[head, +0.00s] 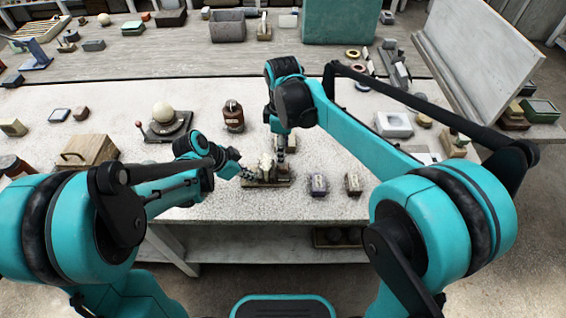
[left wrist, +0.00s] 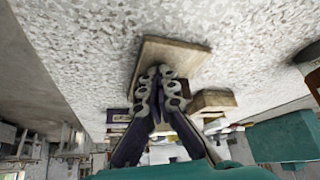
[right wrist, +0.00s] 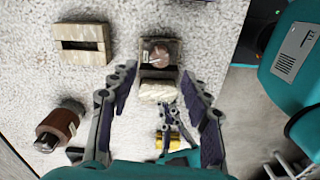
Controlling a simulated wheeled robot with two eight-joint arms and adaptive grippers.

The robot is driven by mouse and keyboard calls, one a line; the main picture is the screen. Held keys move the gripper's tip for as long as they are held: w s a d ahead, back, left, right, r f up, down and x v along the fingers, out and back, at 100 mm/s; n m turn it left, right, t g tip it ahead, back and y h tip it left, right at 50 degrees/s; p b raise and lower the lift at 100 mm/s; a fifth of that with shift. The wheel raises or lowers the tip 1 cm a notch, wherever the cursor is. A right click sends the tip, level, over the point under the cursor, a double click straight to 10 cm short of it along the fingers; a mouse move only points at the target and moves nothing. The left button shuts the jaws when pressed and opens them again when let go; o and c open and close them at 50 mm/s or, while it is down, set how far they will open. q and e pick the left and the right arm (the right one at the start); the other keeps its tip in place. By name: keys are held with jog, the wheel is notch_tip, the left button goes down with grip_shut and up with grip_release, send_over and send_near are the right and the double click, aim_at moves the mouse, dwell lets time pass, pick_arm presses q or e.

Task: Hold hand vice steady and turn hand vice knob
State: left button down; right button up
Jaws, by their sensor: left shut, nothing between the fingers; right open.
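The hand vice (head: 266,173) sits on the table in the middle of the head view, small and partly covered by my grippers. In the right wrist view it is a pale stone-like body (right wrist: 157,91) with a round reddish-brown knob (right wrist: 156,50) in a squarish frame. My left gripper (head: 249,174) is shut and empty at the vice's left side; its fingertips (left wrist: 160,73) show in front of a brown board in the left wrist view. I cannot tell whether they touch the vice. My right gripper (head: 280,151) is open above the vice, its spread fingers (right wrist: 158,73) on either side of it.
A pale sphere on a dark stand (head: 166,128) and a wooden box (head: 88,152) are further left. The front table edge is close.

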aim_at(283, 168)
notch_tip(283, 168, down, 7)
dwell(0.3)
